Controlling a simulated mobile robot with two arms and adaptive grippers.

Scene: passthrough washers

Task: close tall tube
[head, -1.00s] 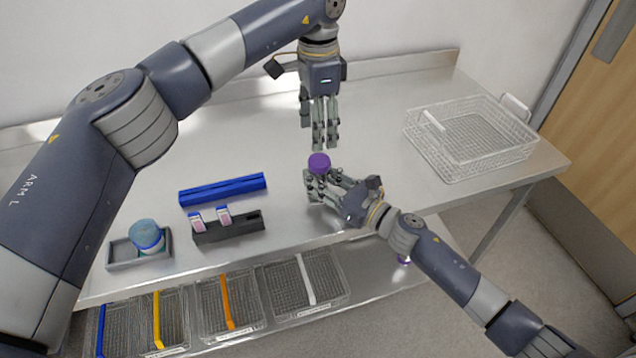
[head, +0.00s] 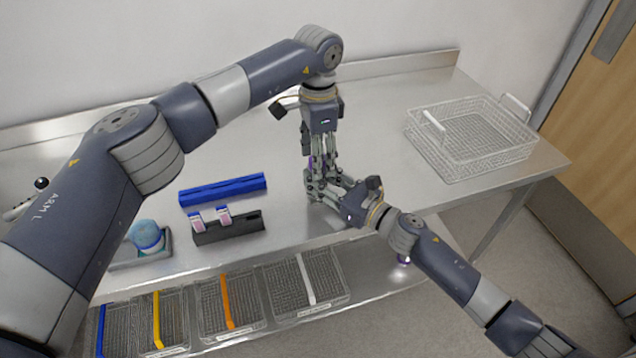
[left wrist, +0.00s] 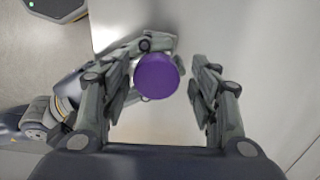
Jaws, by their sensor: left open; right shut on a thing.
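The purple cap of the tall tube (left wrist: 157,76) shows from above in the left wrist view, between the fingers of my left gripper (left wrist: 160,100). The fingers stand apart on both sides of it, with visible gaps. In the head view the left gripper (head: 318,172) points down over the tube and hides most of it; a little purple (head: 312,163) shows between the fingers. My right gripper (head: 318,187) comes in from the right, below the cap, and is shut on the tube. The tube's body is hidden, and whether the cap is seated cannot be seen.
A blue rack (head: 222,189) and a dark rack (head: 228,229) with two pink-white items lie left. A grey tray (head: 140,260) holds a blue-topped jar (head: 147,236). A wire basket (head: 470,140) stands right. Several baskets with coloured handles (head: 228,302) sit on the lower shelf.

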